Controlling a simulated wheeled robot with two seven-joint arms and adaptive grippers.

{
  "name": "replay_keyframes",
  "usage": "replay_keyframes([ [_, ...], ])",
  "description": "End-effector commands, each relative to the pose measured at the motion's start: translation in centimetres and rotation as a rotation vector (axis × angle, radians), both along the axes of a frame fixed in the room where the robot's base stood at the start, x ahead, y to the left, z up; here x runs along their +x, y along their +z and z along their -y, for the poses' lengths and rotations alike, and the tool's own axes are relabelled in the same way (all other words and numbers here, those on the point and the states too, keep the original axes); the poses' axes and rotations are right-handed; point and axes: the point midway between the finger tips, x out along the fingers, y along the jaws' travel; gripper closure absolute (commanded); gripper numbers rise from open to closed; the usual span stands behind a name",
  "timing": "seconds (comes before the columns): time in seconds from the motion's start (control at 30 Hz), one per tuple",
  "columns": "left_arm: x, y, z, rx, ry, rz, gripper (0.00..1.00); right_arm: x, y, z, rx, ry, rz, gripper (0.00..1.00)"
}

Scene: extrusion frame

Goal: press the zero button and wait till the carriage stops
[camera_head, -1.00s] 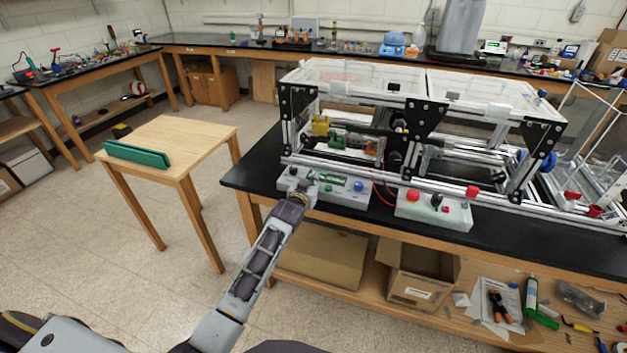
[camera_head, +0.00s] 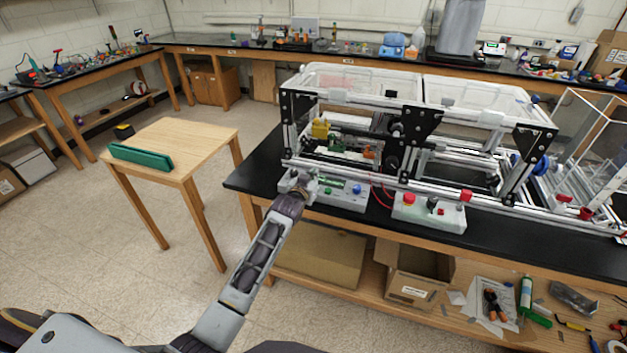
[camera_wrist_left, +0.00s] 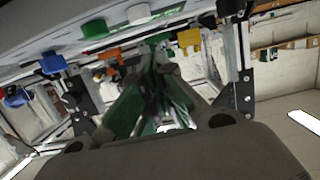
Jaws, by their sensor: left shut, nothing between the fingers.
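The control box (camera_head: 335,199) is a pale panel on the front edge of the black bench. It carries a green button (camera_head: 329,189), a blue button (camera_head: 357,188) and a small display. My left gripper (camera_head: 303,183) is at its left end and hides that part. In the left wrist view a white button (camera_wrist_left: 139,13), the green button (camera_wrist_left: 94,28) and the blue button (camera_wrist_left: 53,63) stand in a row. The shut gripper fingers (camera_wrist_left: 160,105) show below them, blurred. I cannot read which button is zero, nor tell contact. A yellow block (camera_head: 320,128) sits inside the extrusion frame (camera_head: 440,190); the carriage is not clearly distinguishable.
A second box (camera_head: 428,212) with a red mushroom button (camera_head: 409,199) stands to the right. A small wooden table (camera_head: 190,140) with a green tray-like object (camera_head: 140,156) is at left. Open floor lies between.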

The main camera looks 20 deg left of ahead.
Motion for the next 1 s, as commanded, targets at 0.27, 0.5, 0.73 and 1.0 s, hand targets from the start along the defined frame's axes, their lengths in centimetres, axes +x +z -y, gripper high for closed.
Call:
replay_keyframes([
  [0.27, -2.3, 0.6, -0.1, 0.000, 0.000, 0.002, 1.00, -0.1, -0.3, 0.0, 0.001, 0.000, -0.001, 0.60],
  [0.5, -4.3, 1.2, -0.2, 0.000, 0.000, 0.003, 1.00, -0.1, -0.5, -0.3, 0.003, -0.001, -0.001, 0.60],
  [0.73, -6.4, 1.7, -0.2, 0.000, 0.000, 0.003, 1.00, 0.0, -0.8, -0.5, 0.005, -0.002, 0.000, 0.60],
  [1.0, -8.6, 2.3, -0.3, -0.001, -0.001, 0.004, 1.00, 0.0, -1.1, -0.5, 0.005, -0.002, 0.000, 0.60],
])
